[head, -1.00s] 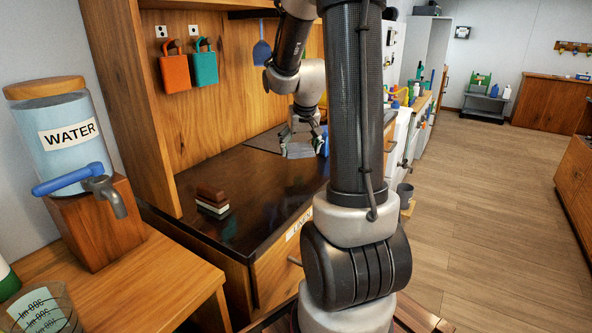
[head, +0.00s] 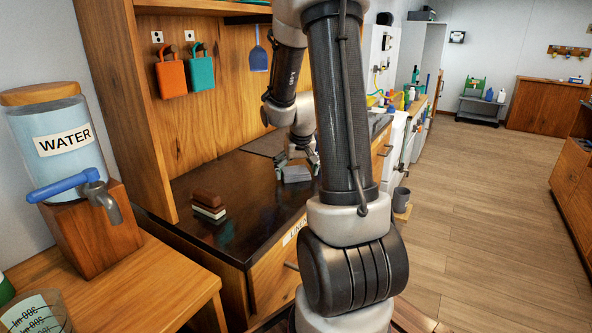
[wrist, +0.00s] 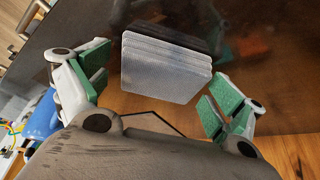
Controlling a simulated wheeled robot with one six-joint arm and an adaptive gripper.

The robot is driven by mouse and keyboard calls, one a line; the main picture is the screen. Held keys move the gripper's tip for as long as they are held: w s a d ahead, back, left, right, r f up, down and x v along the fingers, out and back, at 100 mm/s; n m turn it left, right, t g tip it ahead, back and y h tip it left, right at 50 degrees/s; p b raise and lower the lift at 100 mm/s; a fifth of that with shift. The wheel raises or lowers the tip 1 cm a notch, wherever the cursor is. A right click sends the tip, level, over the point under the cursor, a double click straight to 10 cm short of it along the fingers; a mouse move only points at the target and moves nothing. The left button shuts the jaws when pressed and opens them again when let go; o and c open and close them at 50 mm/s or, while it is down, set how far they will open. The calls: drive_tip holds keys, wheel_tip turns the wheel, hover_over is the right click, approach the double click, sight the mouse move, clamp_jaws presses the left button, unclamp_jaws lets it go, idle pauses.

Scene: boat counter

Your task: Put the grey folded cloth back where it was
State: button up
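The grey folded cloth (head: 297,174) is a small layered block at the dark glossy counter (head: 245,225), near its front edge. It appears to rest on the counter. In the wrist view the cloth (wrist: 165,68) stands ahead of my gripper (wrist: 160,85), between the two green-padded fingers. The fingers are spread, with a narrow gap visible at the left side of the cloth; the right pad is close to its lower right corner. In the head view my gripper (head: 296,162) is just above and around the cloth, partly hidden by my arm.
A brown-and-white stack (head: 208,207) sits on the counter to the left. A dark flat mat (head: 265,143) lies at the back. Orange (head: 171,76) and teal (head: 200,69) boards hang on the wooden wall. The counter between stack and cloth is clear.

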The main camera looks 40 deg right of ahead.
idle(0.3)
drive_tip(key=shift+r, duration=0.25)
drive_tip(key=v, duration=1.2)
drive_tip(key=s+a+r+n+y, duration=0.1)
drive_tip(key=s+a+r+n, duration=0.1)
drive_tip(key=s+a, duration=0.6)
drive_tip(key=s+a+r+n+y, duration=0.1)
drive_tip(key=s+a+r+n, duration=0.2)
drive_tip(key=s+a, duration=0.5)
drive_tip(key=shift+s+r, duration=0.2)
drive_tip(key=shift+s, duration=0.65)
